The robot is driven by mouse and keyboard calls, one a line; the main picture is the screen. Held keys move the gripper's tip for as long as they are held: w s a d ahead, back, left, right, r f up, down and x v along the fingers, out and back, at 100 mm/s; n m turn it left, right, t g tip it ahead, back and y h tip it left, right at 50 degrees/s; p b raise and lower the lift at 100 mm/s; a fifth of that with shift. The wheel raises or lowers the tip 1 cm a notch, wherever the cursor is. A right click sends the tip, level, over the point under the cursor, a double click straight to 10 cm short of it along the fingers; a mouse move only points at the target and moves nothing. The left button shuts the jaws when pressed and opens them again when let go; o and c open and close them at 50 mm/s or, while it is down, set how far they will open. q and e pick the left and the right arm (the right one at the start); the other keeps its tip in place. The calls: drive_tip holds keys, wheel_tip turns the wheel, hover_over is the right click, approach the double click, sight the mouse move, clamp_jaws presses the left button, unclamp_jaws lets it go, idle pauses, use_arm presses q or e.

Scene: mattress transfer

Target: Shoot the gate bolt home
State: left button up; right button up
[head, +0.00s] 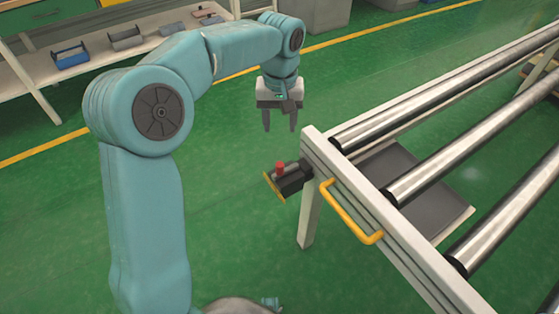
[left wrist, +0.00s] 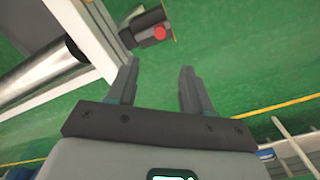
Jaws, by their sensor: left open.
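My left gripper (head: 280,128) is open and empty, pointing down. It appears above and behind the bolt in the head view, apart from it. Whether the bolt is in or out of its socket is too small to tell. My right gripper is not in view.
The roller table (head: 310,150) has a pale frame, several metal rollers and a yellow handle (head: 350,212) on its near side. A dark panel (head: 395,180) lies below the rollers. A shelf (head: 80,75) with bins (head: 70,55) stands back left. Green floor between is clear.

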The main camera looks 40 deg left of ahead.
sight(280, 165)
use_arm(q)
wheel_tip(280, 165, down, 16)
drive_tip(key=b, duration=0.3)
drive_tip(key=shift+s+d+r, duration=0.1)
drive_tip(key=shift+s, duration=0.05)
clamp_jaws()
